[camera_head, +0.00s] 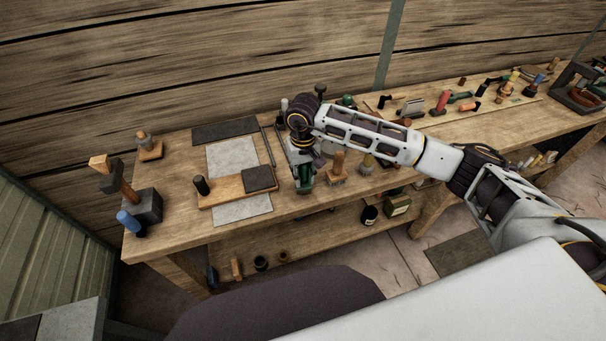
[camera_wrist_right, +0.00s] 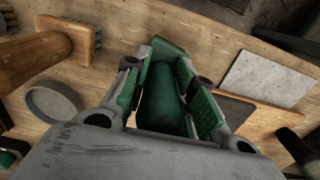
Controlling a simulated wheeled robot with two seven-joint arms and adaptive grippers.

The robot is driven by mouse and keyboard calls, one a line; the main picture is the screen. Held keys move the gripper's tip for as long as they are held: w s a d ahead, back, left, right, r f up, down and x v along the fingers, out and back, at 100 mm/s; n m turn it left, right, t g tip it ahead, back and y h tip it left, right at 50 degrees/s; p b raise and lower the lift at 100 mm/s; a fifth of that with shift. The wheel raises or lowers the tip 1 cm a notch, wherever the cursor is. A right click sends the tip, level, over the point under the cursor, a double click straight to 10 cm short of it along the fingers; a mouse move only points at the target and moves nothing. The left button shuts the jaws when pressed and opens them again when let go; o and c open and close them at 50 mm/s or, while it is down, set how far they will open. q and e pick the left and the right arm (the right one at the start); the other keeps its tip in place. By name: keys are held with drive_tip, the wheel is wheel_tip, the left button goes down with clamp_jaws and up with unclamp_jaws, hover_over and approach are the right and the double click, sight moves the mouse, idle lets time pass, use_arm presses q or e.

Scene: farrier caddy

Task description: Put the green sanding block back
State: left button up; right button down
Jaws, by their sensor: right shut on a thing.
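My right gripper (camera_head: 304,182) reaches down over the workbench, just right of a wooden board. In the right wrist view its two fingers (camera_wrist_right: 165,95) are closed around the green sanding block (camera_wrist_right: 163,110), which shows as a dark green body between the green finger pads. In the head view a green patch shows at the fingertips, but block and pads are hard to tell apart there. I cannot tell whether the block touches the bench top. My left gripper is out of view.
The wooden board (camera_head: 228,191) carries a dark block (camera_head: 259,178) and a black knob (camera_head: 201,186). Grey sheets (camera_head: 242,209) lie around it. A brush (camera_head: 338,168) stands close right of the gripper. A round grey dish (camera_wrist_right: 55,101) is nearby. Several tools fill the bench's right.

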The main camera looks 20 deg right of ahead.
drive_tip(key=shift+f, duration=0.15)
idle(0.5)
drive_tip(key=shift+f+b, duration=0.5)
drive_tip(key=shift+b, duration=0.05)
idle(0.6)
drive_tip(key=c, duration=1.1)
unclamp_jaws()
drive_tip(key=shift+r, duration=0.1)
drive_tip(key=shift+r, duration=5.9)
drive_tip(key=shift+r+p, duration=0.65)
drive_tip(key=shift+r, duration=1.6)
